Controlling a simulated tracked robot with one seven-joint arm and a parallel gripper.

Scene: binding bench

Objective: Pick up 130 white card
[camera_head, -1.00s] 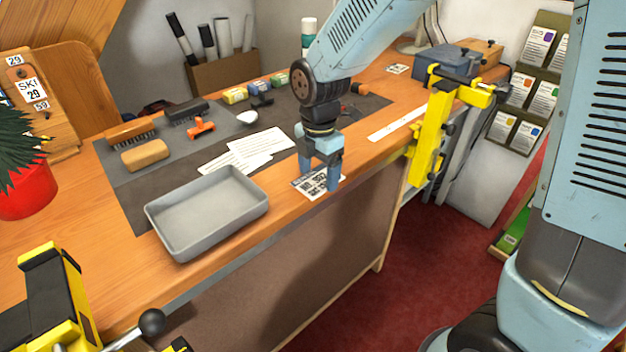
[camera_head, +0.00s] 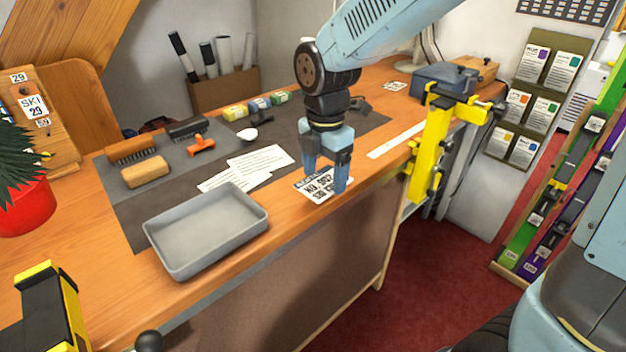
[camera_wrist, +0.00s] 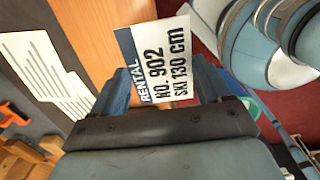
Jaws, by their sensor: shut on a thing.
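The 130 white card (camera_head: 318,190) has a dark blue band and black print. In the wrist view the card (camera_wrist: 172,62) reads "RENTAL NO. 902 SKI 130 cm". My gripper (camera_head: 325,184) is shut on the card at the bench's front edge, right of the grey tray. In the wrist view my gripper (camera_wrist: 162,82) has one finger on either side of the card, and its lower edge meets the gripper. I cannot tell whether the card is clear of the bench top.
The grey tray (camera_head: 205,262) stands left of my gripper. White printed sheets (camera_head: 258,162) lie behind it on the dark mat (camera_head: 130,205). A yellow clamp (camera_head: 428,150) stands at the bench edge to the right. Brushes and small boxes lie farther back.

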